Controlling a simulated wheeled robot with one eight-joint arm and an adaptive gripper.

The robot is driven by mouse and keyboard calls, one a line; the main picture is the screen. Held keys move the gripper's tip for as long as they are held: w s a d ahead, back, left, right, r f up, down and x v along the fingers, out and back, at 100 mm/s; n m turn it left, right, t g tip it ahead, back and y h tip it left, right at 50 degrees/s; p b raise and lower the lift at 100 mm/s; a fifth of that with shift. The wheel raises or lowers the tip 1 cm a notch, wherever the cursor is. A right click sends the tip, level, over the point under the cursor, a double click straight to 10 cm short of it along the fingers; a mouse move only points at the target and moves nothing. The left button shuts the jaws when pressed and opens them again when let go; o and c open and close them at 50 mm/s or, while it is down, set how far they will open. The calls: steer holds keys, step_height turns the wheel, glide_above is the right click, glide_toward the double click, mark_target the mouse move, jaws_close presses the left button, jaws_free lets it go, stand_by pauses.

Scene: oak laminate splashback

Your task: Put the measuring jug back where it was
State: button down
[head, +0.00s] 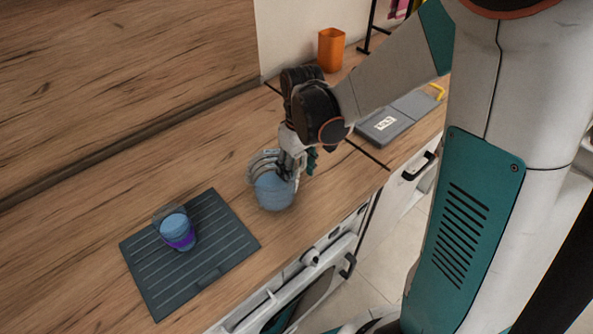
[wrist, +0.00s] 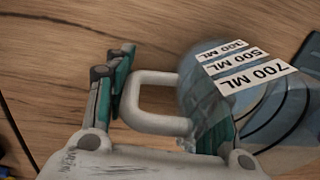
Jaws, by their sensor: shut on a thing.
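The measuring jug (head: 273,192) is clear with blue contents and stands out over the wooden counter, right of the dark ribbed mat. In the wrist view the jug (wrist: 285,110) shows white labels reading 700 ML, 500 ML and a smaller one, and a pale loop handle (wrist: 150,124). My gripper (head: 290,160) is at the jug's upper right side in the head view. In the wrist view my gripper (wrist: 163,95) is shut on the jug, its fingers either side of the handle. Whether the jug's base touches the counter I cannot tell.
A clear cup (head: 178,230) with blue contents and a purple band stands on the dark ribbed mat (head: 215,255). An orange cup (head: 331,50) stands at the back. A flat grey labelled object (head: 395,120) lies behind my arm. Counter (head: 90,220) left of the mat is clear.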

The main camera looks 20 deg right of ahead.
steer(key=shift+f, duration=0.1)
steer(key=c, duration=0.7)
jaws_free()
